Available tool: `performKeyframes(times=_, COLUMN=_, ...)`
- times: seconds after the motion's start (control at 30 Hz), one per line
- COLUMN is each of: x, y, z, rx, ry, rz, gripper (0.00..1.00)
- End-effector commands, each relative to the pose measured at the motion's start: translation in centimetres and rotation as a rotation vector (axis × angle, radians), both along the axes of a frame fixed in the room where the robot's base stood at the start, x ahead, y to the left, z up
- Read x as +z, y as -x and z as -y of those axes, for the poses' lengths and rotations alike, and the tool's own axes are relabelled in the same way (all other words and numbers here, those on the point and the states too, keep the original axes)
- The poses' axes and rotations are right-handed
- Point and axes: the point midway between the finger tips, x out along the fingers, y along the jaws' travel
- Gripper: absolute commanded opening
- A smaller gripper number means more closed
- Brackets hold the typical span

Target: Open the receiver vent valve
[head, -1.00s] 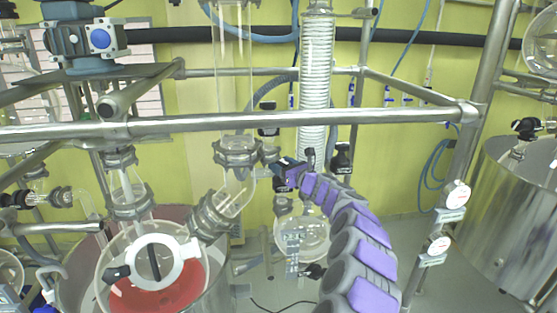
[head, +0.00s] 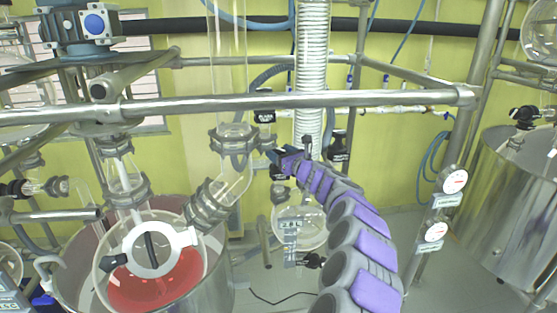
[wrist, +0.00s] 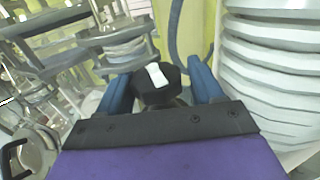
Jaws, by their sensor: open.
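In the wrist view, a black knob with a white mark (wrist: 157,83) stands between the two blue fingers of my gripper (wrist: 161,90). The fingers are open, one on each side of the knob, with a visible gap at least on the right. Whether they touch it on the left is unclear. In the head view, my gripper (head: 277,157) is small, beside the bottom of the white coil column and above the round glass receiver (head: 312,228). The fingertips are hard to make out there. Which valve the knob belongs to cannot be told for certain.
The ribbed coil column (wrist: 275,75) stands close to the right of my gripper. A steel rail (head: 300,101) crosses in front, above my arm. A glass reactor with red contents (head: 155,285) is at left, a steel vessel (head: 515,210) at right.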

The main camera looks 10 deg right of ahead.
Motion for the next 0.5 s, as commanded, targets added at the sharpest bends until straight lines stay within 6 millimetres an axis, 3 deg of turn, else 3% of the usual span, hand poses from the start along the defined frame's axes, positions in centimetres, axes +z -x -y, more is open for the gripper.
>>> performKeyframes(times=0.5, x=0.33, y=-0.34, z=-0.4, rx=-0.177, ry=-0.007, rz=0.01, gripper=0.7)
